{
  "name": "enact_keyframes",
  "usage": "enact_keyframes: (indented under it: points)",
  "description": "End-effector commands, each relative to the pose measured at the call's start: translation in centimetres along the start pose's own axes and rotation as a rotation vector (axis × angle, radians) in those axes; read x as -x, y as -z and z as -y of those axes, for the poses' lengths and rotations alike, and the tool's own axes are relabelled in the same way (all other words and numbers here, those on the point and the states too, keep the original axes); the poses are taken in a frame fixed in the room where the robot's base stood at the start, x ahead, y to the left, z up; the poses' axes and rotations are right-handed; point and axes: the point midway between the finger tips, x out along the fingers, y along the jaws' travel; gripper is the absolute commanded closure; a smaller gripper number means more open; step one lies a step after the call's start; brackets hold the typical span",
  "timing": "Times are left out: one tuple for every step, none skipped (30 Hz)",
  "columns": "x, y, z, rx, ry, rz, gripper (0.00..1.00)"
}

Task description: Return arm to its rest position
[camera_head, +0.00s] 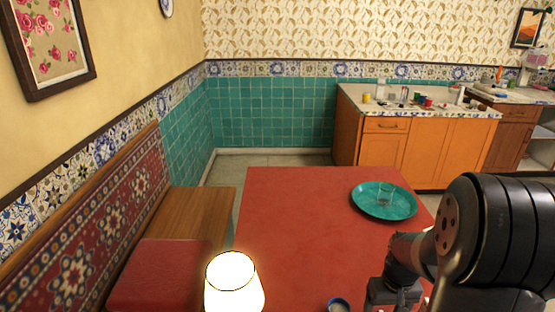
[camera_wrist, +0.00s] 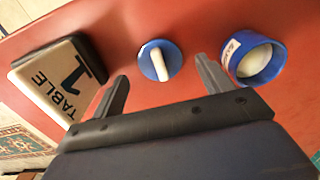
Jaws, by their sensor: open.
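My gripper (camera_wrist: 162,88) is open over the red table (camera_wrist: 150,20) in the wrist view, with its two fingers apart and nothing held between them. A round blue thing with a white bar across its top (camera_wrist: 160,60) lies on the table just beyond the gap between the fingertips. In the head view, my arm reaches over the right side of the red table (camera_head: 290,215); the gripper's fingertips are hidden there.
A blue cup-like container with pale contents (camera_wrist: 258,60) stands by the right finger. A "TABLE 1" sign (camera_wrist: 50,85) is left. A glowing lamp (camera_head: 233,285) stands at the near edge. The table's middle is clear.

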Motion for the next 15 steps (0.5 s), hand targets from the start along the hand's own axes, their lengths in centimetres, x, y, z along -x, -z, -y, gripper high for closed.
enact_keyframes:
  points:
    - [0.38, 0.01, 0.00, 0.000, 0.000, 0.000, 0.25]
    - [0.52, 0.00, 0.00, 0.000, 0.000, 0.000, 0.25]
    - [0.65, -0.01, 0.00, 0.000, 0.000, 0.000, 0.25]
    - [0.72, -0.01, 0.01, 0.000, 0.000, 0.000, 0.25]
    - [0.76, -0.01, 0.01, 0.000, 0.000, 0.000, 0.25]
    - [0.79, -0.01, 0.01, 0.000, 0.000, 0.001, 0.25]
    - [0.80, -0.02, 0.01, 0.000, 0.000, 0.001, 0.25]
    - [0.79, -0.02, 0.01, 0.000, 0.000, 0.001, 0.25]
    - [0.79, -0.02, 0.01, 0.000, 0.000, 0.001, 0.25]
    - [0.79, -0.02, 0.01, 0.000, 0.000, 0.001, 0.25]
    - [0.78, -0.02, 0.01, 0.000, 0.000, 0.001, 0.25]
    - [0.78, -0.02, 0.01, 0.000, 0.000, 0.001, 0.25]
    - [0.77, -0.02, 0.01, 0.000, 0.000, 0.001, 0.25]
    - [0.74, -0.02, 0.01, 0.000, 0.000, 0.001, 0.25]
    - [0.62, -0.03, 0.01, 0.000, 0.001, 0.002, 0.25]
